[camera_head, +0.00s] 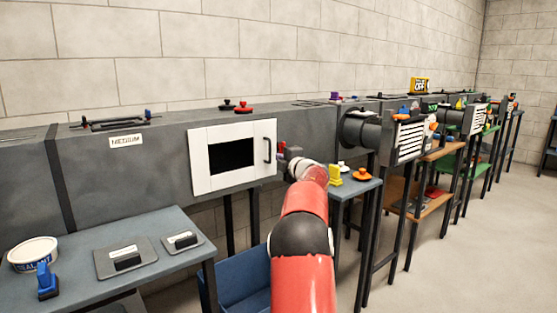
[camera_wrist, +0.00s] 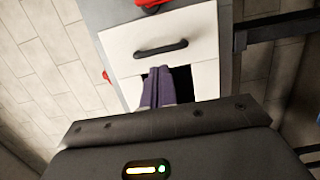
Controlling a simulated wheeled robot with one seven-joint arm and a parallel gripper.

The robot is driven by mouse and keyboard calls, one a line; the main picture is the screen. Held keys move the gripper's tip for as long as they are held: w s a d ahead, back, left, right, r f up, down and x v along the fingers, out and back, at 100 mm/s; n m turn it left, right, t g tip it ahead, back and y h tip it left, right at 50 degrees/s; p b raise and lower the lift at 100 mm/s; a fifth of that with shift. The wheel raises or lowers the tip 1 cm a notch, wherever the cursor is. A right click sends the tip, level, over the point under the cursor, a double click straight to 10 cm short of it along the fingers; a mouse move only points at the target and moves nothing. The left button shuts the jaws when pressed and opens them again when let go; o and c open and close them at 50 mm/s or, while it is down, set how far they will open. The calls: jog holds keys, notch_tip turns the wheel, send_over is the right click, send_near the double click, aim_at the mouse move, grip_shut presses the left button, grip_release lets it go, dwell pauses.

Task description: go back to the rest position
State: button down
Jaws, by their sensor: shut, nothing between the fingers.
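My gripper (camera_head: 284,152) is at the end of my red and black arm, just right of a white access panel (camera_head: 205,183) on the grey duct. It is small and partly hidden by my wrist in the head view. In the wrist view, my gripper's purple-grey fingers (camera_wrist: 158,88) are together with nothing held. They show in front of the dark opening (camera_wrist: 182,83) in the white panel (camera_wrist: 195,35). The panel's black handle (camera_head: 267,149) is close beside my gripper in the head view. The handle also shows in the wrist view (camera_wrist: 161,49); contact cannot be told.
A table (camera_head: 165,222) at left holds a white tub (camera_head: 33,253), a blue item (camera_head: 46,281) and grey plates. A small table (camera_head: 350,187) at right holds a yellow item (camera_head: 335,174). A blue bin (camera_head: 232,283) is below. Floor (camera_head: 460,255) at right is clear.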

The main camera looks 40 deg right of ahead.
jog(key=s+d+b, duration=0.1)
jog(key=s, duration=0.6)
jog(key=shift+s, duration=0.35)
jog(key=shift+r, duration=0.15)
